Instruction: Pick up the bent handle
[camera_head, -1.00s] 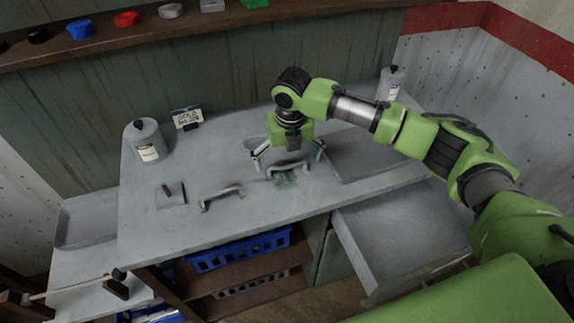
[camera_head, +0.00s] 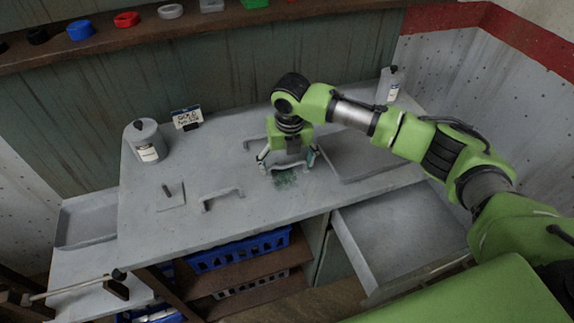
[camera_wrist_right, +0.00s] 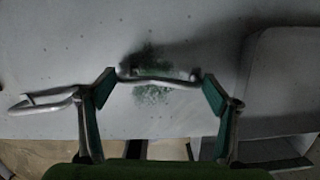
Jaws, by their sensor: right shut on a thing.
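The bent handle (camera_head: 288,166) is a grey bar with a dip along its length and turned ends. It is at a dull green patch on the grey bench. My right gripper (camera_head: 288,160) points down and is shut on it, with one finger at each end. In the right wrist view the handle (camera_wrist_right: 157,78) spans between the two green fingertips (camera_wrist_right: 158,84). Whether it touches the bench is hard to tell. Another grey handle (camera_head: 221,197) lies to the left on the bench and also shows in the wrist view (camera_wrist_right: 42,104). My left gripper is not in view.
A plate with a peg (camera_head: 171,196) and a grey canister (camera_head: 146,141) are on the left of the bench (camera_head: 150,230). A small sign (camera_head: 187,118) stands behind. A shallow tray (camera_head: 365,158) is right of the gripper. An open drawer (camera_head: 400,232) juts out at the front right.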

